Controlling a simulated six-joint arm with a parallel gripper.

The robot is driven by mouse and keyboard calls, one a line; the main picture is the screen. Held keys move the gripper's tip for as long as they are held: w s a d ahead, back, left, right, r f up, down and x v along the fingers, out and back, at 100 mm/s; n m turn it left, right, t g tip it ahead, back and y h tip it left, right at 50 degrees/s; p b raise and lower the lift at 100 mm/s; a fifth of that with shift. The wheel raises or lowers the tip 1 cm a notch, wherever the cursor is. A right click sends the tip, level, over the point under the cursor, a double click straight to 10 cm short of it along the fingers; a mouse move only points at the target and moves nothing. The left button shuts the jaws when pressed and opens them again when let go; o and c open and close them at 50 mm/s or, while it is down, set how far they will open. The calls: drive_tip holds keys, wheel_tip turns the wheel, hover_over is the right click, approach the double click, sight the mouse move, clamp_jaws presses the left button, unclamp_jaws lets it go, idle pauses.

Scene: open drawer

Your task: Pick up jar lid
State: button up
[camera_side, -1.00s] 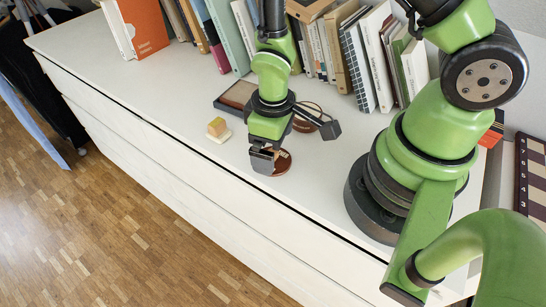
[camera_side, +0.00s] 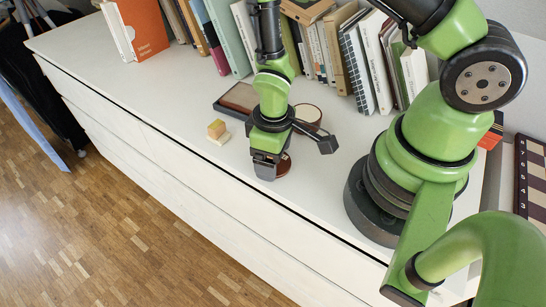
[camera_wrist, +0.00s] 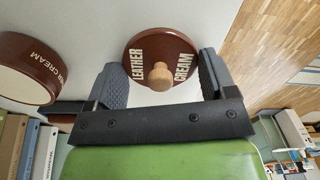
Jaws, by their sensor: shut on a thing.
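The jar lid (camera_wrist: 150,48) is a dark brown disc marked "LEATHER CREAM" with a pale wooden knob (camera_wrist: 160,76) in its middle. My gripper (camera_wrist: 163,80) has one grey finger on each side of the disc and is shut on it by its rim. In the side view my gripper (camera_side: 267,170) points down at the white dresser top and hides most of the lid (camera_side: 284,165). I cannot tell whether the lid touches the surface. The brown jar (camera_wrist: 25,68) lies to the left in the wrist view, and behind my gripper in the side view (camera_side: 308,113).
A small yellowish block on a pale base (camera_side: 218,131) stands left of my gripper. A brown tray (camera_side: 238,98) lies behind. A row of books (camera_side: 330,45) lines the back of the dresser top (camera_side: 150,85). The front edge is close; the left is clear.

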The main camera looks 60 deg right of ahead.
wheel_tip(320, 180, up, 9)
drive_tip(key=shift+f, duration=0.1)
drive_tip(key=shift+d+r, duration=0.15)
drive_tip(key=shift+r, duration=0.2)
drive_tip(key=m, duration=0.1)
approach(307, 113)
drive_tip(key=shift+a+f, duration=0.2)
drive_tip(key=shift+a, duration=0.2)
drive_tip(key=shift+d, duration=0.3)
drive_tip(key=shift+f, duration=3.2)
drive_tip(key=shift+f, duration=0.15)
drive_tip(key=o, duration=0.8)
